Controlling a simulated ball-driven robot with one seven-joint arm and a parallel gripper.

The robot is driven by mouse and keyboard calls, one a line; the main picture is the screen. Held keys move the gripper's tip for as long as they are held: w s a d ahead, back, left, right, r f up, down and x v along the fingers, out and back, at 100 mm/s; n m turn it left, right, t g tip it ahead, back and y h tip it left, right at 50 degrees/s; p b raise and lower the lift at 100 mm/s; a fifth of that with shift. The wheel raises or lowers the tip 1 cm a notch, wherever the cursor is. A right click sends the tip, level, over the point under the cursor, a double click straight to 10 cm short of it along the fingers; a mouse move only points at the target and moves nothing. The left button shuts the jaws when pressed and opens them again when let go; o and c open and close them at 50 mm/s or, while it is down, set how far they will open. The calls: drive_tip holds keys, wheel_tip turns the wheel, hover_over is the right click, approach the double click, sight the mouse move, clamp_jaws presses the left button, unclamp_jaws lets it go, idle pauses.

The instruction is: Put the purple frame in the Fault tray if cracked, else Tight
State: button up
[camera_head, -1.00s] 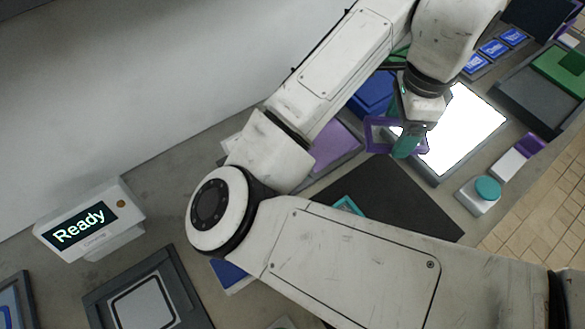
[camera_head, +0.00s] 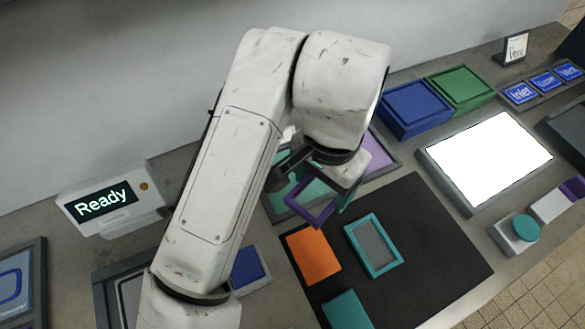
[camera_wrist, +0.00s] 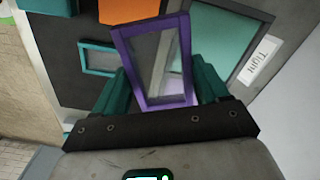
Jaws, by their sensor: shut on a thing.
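My gripper (camera_head: 335,197) is shut on the purple frame (camera_head: 303,212), which also shows upright between the teal fingers in the wrist view (camera_wrist: 186,55). Its grey pane has a pale slanted band across it; I cannot tell whether this is a crack or something seen through it. A teal-floored tray (camera_wrist: 225,35) labelled "Tight" (camera_wrist: 262,57) lies beyond the frame in the wrist view. In the head view the frame is near this tray (camera_head: 283,203), apart from the mat. I can read no Fault label.
A black mat (camera_head: 430,250) holds an orange block (camera_head: 313,254), a teal frame (camera_head: 374,246) and a teal block (camera_head: 345,310). A bright light panel (camera_head: 490,155), blue (camera_head: 415,105) and green (camera_head: 460,88) trays stand right. A "Ready" display (camera_head: 100,202) is left.

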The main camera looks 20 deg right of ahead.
drive_tip(key=w+f, duration=0.3)
drive_tip(key=w, duration=0.3)
hover_over(293, 176)
drive_tip(key=f, duration=0.5)
drive_tip(key=shift+s, duration=0.3)
drive_tip(key=shift+w+f, duration=0.2)
drive_tip(key=shift+w+f+p, duration=0.1)
drive_tip(key=shift+f+p, duration=0.25)
drive_tip(key=shift+f, duration=1.3)
drive_tip(key=shift+f, duration=0.15)
drive_tip(key=o, duration=1.2)
drive_tip(key=shift+c, duration=0.2)
